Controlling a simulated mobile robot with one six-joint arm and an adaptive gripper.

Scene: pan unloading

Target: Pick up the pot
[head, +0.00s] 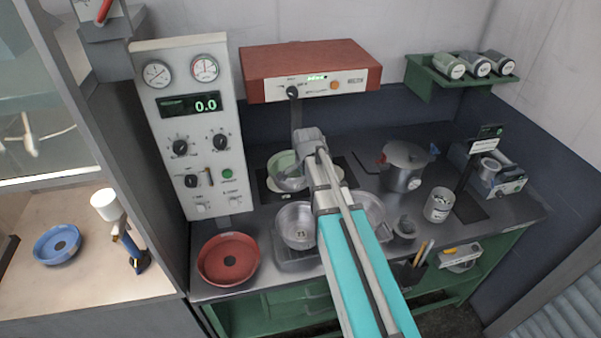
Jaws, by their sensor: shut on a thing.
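A small grey pot with a pale green inside (283,173) is at the back middle of the counter, over the dark hob (264,188). My gripper (298,165) is at its right side, shut on the pot's edge or handle; the fingertips are small and partly hidden by my arm. I cannot tell whether the pot touches the hob. A larger lidded steel pot (404,172) stands apart, to the right on the counter.
A steel pan (296,226) sits on a tray at the front, left of my arm. A red bowl (228,259) is at the front left. A metal can (438,205) and a small dark pot (404,229) are right. A red box (305,70) overhangs the back.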

